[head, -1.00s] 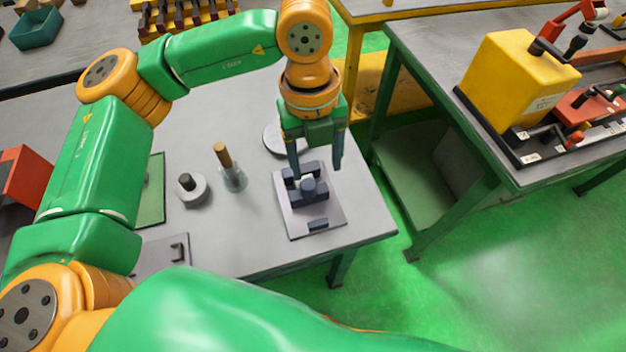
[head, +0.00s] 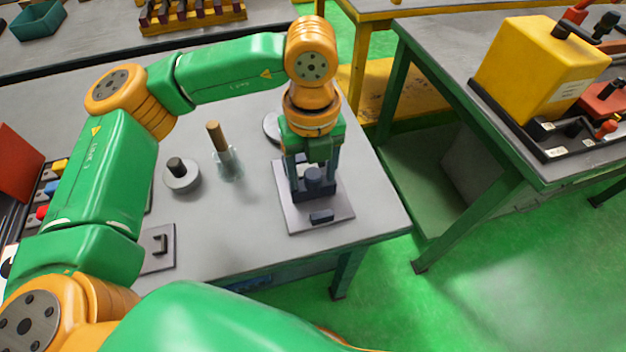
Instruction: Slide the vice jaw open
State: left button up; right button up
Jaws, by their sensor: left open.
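The vice is a dark block on a light grey base plate (head: 291,216), near the right edge of the grey table. Its dark jaw part (head: 314,190) has a round knob on top, and a small dark piece sits at the plate's front. My left gripper (head: 312,178) points down over the vice. It is open, with one finger on each side of the knob area. The gripper partly hides the rear of the vice, so contact and the gap between the jaws cannot be told. My right gripper is not in view.
Left of the vice stand a glass jar with a wooden-handled brush (head: 229,165) and a round grey piece with a dark knob (head: 182,176). A round disc (head: 271,128) lies behind the vice. A second bench with a yellow machine (head: 537,72) stands at right.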

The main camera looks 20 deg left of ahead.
pick_arm(q)
jog(key=shift+f, duration=0.2)
jog(key=c, duration=0.5)
jog(key=shift+a, duration=0.15)
jog(key=c, duration=0.3)
jog(key=shift+s+d+f+b, duration=0.1)
jog(key=shift+s+d+b, duration=0.2)
jog(key=shift+s+d, duration=0.35)
jog(key=o, duration=0.8)
jog(key=shift+s, duration=0.1)
jog(key=shift+d, duration=0.1)
